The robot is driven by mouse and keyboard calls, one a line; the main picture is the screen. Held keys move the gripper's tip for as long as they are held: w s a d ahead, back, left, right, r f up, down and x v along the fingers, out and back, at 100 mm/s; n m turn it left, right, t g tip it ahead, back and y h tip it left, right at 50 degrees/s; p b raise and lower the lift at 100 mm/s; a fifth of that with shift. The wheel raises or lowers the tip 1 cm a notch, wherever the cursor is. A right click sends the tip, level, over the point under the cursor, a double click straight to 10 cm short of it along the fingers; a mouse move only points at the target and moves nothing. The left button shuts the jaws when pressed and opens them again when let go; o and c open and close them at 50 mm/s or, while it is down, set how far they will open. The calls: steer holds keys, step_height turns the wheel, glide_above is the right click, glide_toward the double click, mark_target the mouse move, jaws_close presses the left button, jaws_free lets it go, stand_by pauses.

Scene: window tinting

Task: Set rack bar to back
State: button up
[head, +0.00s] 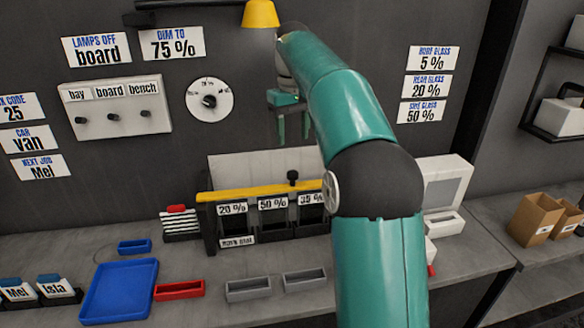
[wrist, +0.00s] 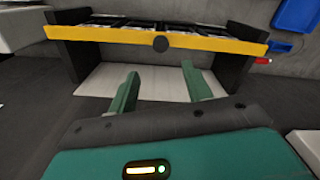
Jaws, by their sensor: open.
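The rack (head: 210,236) is a dark frame on the bench with slots labelled 20 %, 50 % and 35 %. Its yellow bar (head: 245,193) runs across the top, just above the labels, with a black knob (head: 293,177) standing up from it. My gripper (head: 292,138) is open and empty, pointing down above the knob. In the wrist view, the fingertips (wrist: 160,70) are apart, either side of the knob's line. My arm hides the rack's right end.
A blue tray (head: 120,290), a red tray (head: 180,290) and grey trays (head: 248,290) lie in front. A yellow lamp (head: 260,14) hangs above, left of my arm. A switch panel (head: 115,107) is on the wall.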

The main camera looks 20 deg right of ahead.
mark_target(292, 172)
step_height(292, 172, down, 10)
steer(key=shift+f, duration=0.2)
steer(key=shift+a, duration=0.1)
jaws_close()
